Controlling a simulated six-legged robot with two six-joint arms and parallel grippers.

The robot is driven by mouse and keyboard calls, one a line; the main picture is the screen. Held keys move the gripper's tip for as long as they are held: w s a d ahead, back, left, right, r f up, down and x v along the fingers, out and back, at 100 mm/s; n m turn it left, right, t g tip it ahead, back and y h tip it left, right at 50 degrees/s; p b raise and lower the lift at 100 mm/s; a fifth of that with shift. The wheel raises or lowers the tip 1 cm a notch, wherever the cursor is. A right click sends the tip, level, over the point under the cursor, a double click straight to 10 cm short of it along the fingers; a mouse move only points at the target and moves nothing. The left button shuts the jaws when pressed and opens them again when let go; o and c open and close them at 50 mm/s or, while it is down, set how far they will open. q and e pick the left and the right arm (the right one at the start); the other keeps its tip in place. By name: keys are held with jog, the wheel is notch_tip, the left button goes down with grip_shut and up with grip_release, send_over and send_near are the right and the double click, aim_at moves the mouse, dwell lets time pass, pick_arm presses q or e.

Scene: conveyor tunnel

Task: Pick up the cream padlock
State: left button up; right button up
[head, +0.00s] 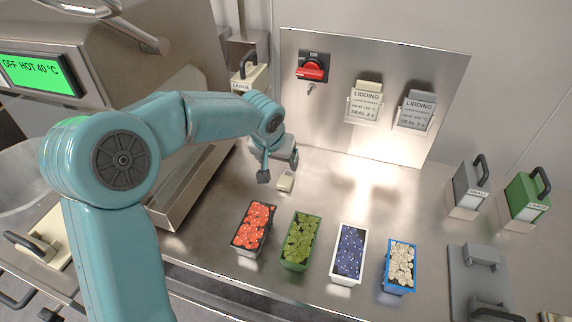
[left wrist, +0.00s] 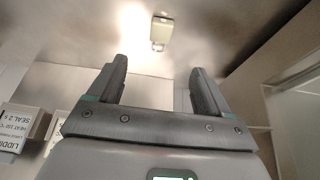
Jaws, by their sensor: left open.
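The cream padlock (head: 286,183) lies on the steel counter, just below my left gripper (head: 277,176). In the left wrist view the padlock (left wrist: 162,31) shows ahead of the open fingers of my left gripper (left wrist: 160,68), roughly centred between them and apart from both. Its shackle points toward the gripper in that view. My left gripper is open and empty. In the head view the fingers partly crowd the padlock. My right gripper is not in view.
Punnets of red (head: 254,227), green (head: 300,240), blue (head: 348,252) and white (head: 399,266) pieces stand in front. A panel with a red switch (head: 313,68) and lidding tags (head: 365,103) stands behind. Grey (head: 468,187) and green (head: 527,196) handled blocks are at right.

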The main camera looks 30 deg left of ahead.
pick_arm(q)
send_over(285, 182)
jog(key=s, duration=0.2)
jog(key=f, duration=0.9)
jog(key=shift+s+d+f+p, duration=0.15)
jog(key=shift+s+f+p, duration=0.05)
jog(key=shift+f+p, duration=0.1)
jog(key=x, duration=0.3)
jog(key=p+x, duration=0.1)
jog(key=x, duration=0.1)
jog(key=shift+d+f, duration=0.1)
jog(key=shift+f, duration=0.15)
jog(key=c, duration=1.2)
